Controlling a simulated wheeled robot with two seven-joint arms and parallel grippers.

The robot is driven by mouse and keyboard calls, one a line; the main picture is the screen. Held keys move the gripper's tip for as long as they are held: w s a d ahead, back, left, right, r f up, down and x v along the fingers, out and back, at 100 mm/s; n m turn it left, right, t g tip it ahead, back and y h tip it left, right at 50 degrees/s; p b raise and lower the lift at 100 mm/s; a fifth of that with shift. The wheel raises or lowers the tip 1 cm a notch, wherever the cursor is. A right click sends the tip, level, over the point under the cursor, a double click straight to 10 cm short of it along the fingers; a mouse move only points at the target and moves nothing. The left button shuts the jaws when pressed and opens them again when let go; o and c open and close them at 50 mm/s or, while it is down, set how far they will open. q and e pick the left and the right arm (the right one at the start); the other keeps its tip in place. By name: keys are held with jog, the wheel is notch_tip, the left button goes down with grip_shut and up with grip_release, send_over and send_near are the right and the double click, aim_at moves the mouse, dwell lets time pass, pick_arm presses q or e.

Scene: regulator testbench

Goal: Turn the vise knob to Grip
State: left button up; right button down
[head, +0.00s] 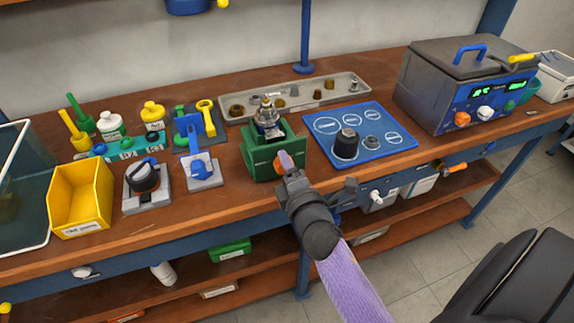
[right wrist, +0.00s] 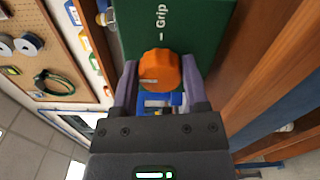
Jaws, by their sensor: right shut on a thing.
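The green vise (head: 262,160) stands at the front of the workbench, with a metal regulator part (head: 267,115) in its top. Its orange knob (right wrist: 160,68) is on the front face, and in the head view (head: 279,165) my gripper partly covers it. My right gripper (head: 286,162) reaches up to the vise front. In the right wrist view its two fingers (right wrist: 160,84) are shut on the knob, one on each side. The white "Grip" label (right wrist: 162,22) and a tick mark sit above the knob. The knob's pale pointer line (right wrist: 148,81) points left, away from the Grip mark. My left gripper is not in view.
A blue mat (head: 385,152) with a black knob-like part lies right of the vise. A blue fixture (head: 200,170) and a yellow bin (head: 80,195) are to the left. A grey tray (head: 340,87) lies behind, and a grey ultrasonic-style box (head: 435,85) stands right.

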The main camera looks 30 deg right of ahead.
jog(key=m+p, duration=0.1)
jog(key=m, duration=0.2)
jog(key=shift+m, duration=0.4)
jog(key=m+p, duration=0.1)
jog(key=m, duration=0.3)
jog(key=shift+m+p, duration=0.3)
jog(key=m+p, duration=0.2)
jog(key=m, duration=0.3)
jog(key=shift+a+f+m+p, duration=0.15)
jog(key=shift+m+p, duration=0.5)
jog(key=shift+m, duration=1.35)
jog(key=shift+c, duration=0.5)
grip_release()
jog(key=shift+s, duration=0.1)
